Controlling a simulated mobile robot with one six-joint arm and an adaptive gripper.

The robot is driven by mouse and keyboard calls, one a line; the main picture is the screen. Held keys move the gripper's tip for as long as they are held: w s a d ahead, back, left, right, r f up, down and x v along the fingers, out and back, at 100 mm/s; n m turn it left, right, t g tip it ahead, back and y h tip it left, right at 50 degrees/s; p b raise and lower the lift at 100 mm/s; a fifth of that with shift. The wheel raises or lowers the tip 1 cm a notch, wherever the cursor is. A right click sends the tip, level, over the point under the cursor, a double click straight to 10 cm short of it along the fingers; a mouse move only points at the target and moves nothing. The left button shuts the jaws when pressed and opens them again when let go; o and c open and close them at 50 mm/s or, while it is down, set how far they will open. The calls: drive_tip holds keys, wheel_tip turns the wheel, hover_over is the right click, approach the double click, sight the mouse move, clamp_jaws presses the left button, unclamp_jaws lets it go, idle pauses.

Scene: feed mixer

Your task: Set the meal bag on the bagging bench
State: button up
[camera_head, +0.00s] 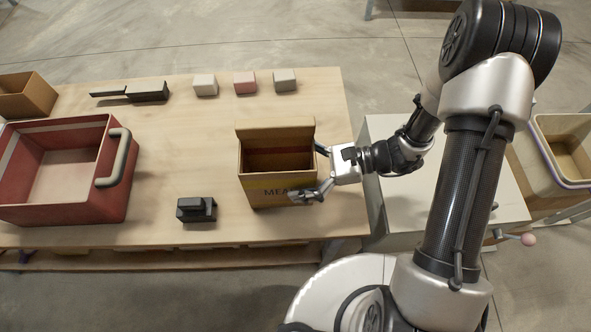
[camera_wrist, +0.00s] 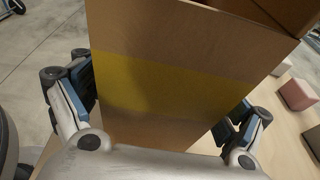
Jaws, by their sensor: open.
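The meal bag (camera_head: 277,187) is a brown, box-like open-topped carton with a yellow band and the letters "MEA" showing. It stands upright on a light wooden bench top (camera_head: 165,150), near its right end. My gripper (camera_head: 310,172) is at the bag's right side, with its fingers open on either side of it. In the wrist view the bag (camera_wrist: 170,75) fills the middle, its yellow band facing the palm. The fingers (camera_wrist: 160,112) stand left and right of it. I cannot tell whether they touch it.
A red crate (camera_head: 118,190) with a grey handle stands at the left. A small black device (camera_head: 197,209) lies left of the bag. Several small blocks (camera_head: 245,83) and a black tool (camera_head: 132,91) lie along the back. A pale cabinet (camera_head: 495,200) stands right of the bench.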

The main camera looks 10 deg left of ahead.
drive_tip(key=shift+r, duration=0.1)
drive_tip(key=p+v, duration=0.3)
drive_tip(key=v, duration=0.9)
drive_tip(key=s+d+r+n+t+h, duration=0.4)
drive_tip(key=s+r+n+h, duration=0.2)
drive_tip(key=r, duration=0.5)
drive_tip(key=s+d+r+n+t+h, duration=0.4)
drive_tip(key=r+n+h, duration=0.4)
drive_tip(key=r, duration=0.3)
drive_tip(key=shift+s+d+r+n, duration=0.2)
drive_tip(key=shift+s+d+n, duration=0.5)
drive_tip(key=shift+s, duration=0.25)
